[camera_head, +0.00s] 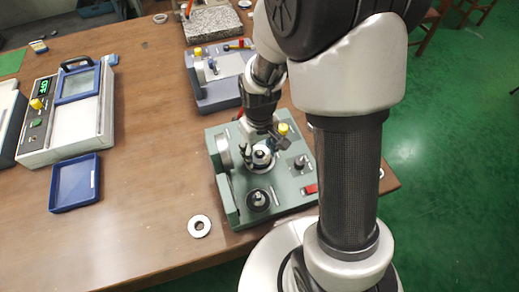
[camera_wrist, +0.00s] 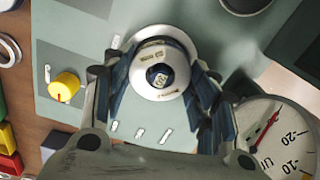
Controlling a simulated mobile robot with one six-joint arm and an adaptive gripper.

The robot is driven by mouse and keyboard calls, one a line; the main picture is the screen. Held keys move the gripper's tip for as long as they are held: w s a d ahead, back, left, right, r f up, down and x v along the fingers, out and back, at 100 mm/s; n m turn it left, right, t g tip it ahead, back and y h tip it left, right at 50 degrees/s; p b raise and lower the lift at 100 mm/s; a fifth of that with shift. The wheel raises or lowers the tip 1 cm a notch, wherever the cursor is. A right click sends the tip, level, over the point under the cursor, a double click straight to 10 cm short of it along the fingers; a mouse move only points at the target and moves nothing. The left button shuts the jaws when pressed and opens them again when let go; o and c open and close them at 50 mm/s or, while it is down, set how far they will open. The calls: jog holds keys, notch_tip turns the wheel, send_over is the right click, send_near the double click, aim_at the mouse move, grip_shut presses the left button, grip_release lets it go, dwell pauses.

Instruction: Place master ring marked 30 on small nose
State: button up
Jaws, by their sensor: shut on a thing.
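My gripper (camera_head: 258,143) is over the green gauge station (camera_head: 230,206). In the wrist view, its two blue-padded fingers (camera_wrist: 160,80) are shut on a pale metal ring (camera_wrist: 150,92), one on each side. Small lettering shows on the ring, too blurred to read surely. A round nose with a number on it (camera_wrist: 159,76) shows in the ring's middle. The ring appears around or just above this nose; I cannot tell how far down it sits. In the head view the ring (camera_head: 262,158) is partly hidden by the fingers. Another dark nose (camera_head: 258,199) stands bare nearer the front.
A dial gauge (camera_wrist: 280,140) is close to my right finger, and a yellow knob (camera_wrist: 64,87) is to the left. A loose ring (camera_head: 199,226) lies on the table. The table's front left is clear.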

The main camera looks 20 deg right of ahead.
jog(key=shift+f, duration=0.45)
jog(key=o, duration=1.5)
jog(key=shift+r, duration=0.15)
notch_tip(320, 180, up, 12)
jog(key=shift+f, duration=0.1)
